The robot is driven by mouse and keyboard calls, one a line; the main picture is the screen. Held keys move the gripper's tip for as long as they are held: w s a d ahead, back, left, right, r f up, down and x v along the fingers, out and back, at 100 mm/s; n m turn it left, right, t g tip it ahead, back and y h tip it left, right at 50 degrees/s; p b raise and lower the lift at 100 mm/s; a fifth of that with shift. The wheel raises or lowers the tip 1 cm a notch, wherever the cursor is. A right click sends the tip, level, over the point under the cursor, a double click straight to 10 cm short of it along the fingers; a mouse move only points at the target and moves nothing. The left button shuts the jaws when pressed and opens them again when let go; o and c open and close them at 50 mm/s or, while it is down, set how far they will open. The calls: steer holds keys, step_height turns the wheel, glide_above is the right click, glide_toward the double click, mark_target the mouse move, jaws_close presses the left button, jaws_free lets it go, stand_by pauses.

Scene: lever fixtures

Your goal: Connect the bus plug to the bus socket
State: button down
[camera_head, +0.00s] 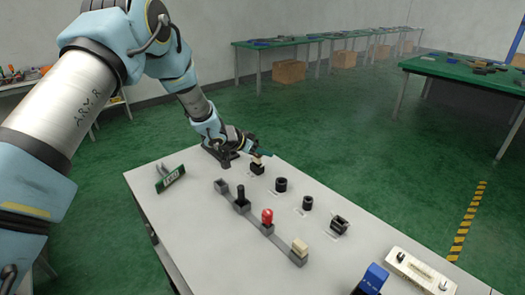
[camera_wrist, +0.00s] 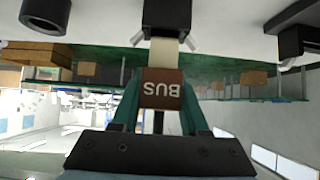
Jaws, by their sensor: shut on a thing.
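The bus plug (camera_wrist: 162,88) is a brown block marked BUS, upside down in the wrist view, with a pale beige tip pointing away from my gripper. My gripper (camera_wrist: 160,104) is shut on it, one teal finger on each side. The beige tip meets the black bus socket (camera_wrist: 167,14) at the top of the wrist view; how deep it sits inside cannot be told. In the head view my gripper (camera_head: 250,147) is at the far end of the white table, with the plug just above the small black socket (camera_head: 257,168). The plug is partly hidden there.
Black sockets (camera_head: 280,184), (camera_head: 307,202) and (camera_head: 339,224) line the table. A white block (camera_head: 420,270) and blue piece (camera_head: 372,279) are near right.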

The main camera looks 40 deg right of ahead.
steer(key=shift+f+b, duration=0.9)
steer(key=shift+f, duration=0.75)
steer(key=shift+c, duration=1.7)
jaws_free()
steer(key=b+v, duration=0.2)
steer(key=v, duration=0.8)
steer(key=shift+a+r, duration=0.25)
steer(key=shift+a, duration=0.05)
